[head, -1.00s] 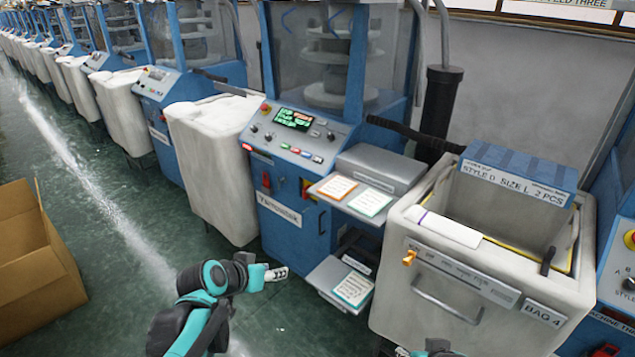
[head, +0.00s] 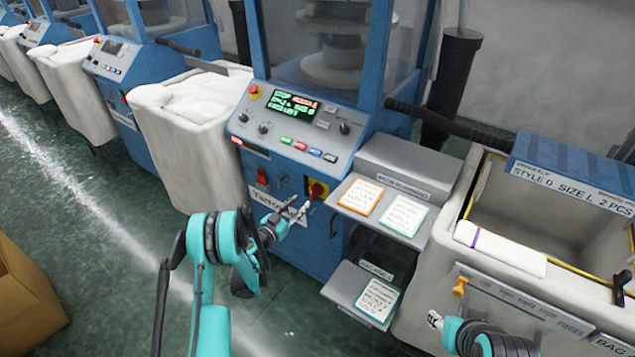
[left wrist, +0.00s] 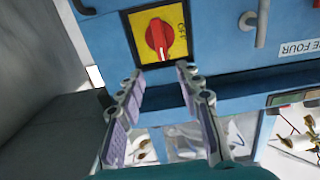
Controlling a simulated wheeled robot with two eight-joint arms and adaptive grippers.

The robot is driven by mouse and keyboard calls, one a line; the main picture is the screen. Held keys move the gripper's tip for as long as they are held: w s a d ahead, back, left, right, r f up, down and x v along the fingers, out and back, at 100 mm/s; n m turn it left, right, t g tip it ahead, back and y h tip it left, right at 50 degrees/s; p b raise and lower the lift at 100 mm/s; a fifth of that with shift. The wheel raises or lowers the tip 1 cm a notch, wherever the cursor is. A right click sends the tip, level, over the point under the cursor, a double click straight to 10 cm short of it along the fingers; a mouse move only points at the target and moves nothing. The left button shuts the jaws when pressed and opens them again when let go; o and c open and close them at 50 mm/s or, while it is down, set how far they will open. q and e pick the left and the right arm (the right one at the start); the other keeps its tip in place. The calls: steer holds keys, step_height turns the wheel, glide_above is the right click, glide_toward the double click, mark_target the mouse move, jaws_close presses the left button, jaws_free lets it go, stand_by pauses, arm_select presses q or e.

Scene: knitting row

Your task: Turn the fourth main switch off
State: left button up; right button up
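The main switch is a red rotary knob on a yellow plate (head: 317,189), on the front of the blue machine (head: 300,240). In the left wrist view the red knob (left wrist: 160,38) stands with its grip bar roughly upright in the picture. A label on the machine there (left wrist: 298,47) ends in "FOUR". My left gripper (head: 298,210) is just in front of the machine, close to the switch. In the left wrist view its two fingers (left wrist: 162,74) are apart and empty, just below the knob and not around it. My right gripper (head: 436,320) is partly seen before the bag bin.
A control panel (head: 296,130) with a lit screen sits above the switch. A card shelf (head: 345,208) sticks out just right of it, with a lower shelf (head: 340,290) below. The white bag bin (head: 470,270) stands right. A cardboard box (head: 25,300) lies left on clear floor.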

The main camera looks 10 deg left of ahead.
mark_target(311, 192)
arm_select(q)
steer(key=x, duration=0.2)
steer(key=b+x, duration=0.1)
steer(key=x, duration=0.1)
steer(key=f+b+x, duration=0.1)
steer(key=x, duration=0.2)
steer(key=shift+a, duration=0.2)
steer(key=shift+w+d+r, duration=0.15)
steer(key=shift+w, duration=0.5)
jaws_close()
